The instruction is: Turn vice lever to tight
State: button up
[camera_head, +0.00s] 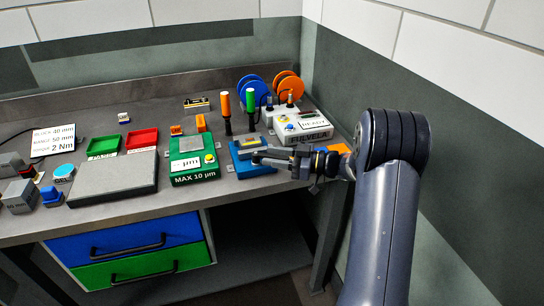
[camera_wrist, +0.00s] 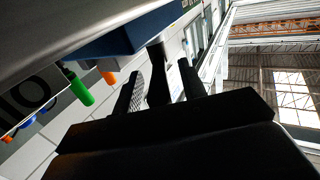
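The vice is a blue block with a grey top (camera_head: 246,145) near the front edge of the bench, right of the middle. My gripper (camera_head: 268,158) is at its front right side. In the wrist view the blue vice body (camera_wrist: 135,32) is at the top, and a dark lever (camera_wrist: 156,72) comes down from it. The two fingers of my gripper (camera_wrist: 160,84) stand on either side of the lever, with light gaps showing. The gripper looks open around the lever. In the head view the lever is hard to tell from the gripper.
A green gauge block (camera_head: 194,160) stands left of the vice. Green-handled (camera_head: 250,102) and orange-handled (camera_head: 226,106) tools stand upright behind it. A white device (camera_head: 302,128) is behind right. Red (camera_head: 142,138) and green (camera_head: 104,145) trays lie farther left. A wall is close on the right.

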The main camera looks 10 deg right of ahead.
jog(key=b+v, duration=0.1)
jog(key=v, duration=0.9)
jog(key=shift+c, duration=0.2)
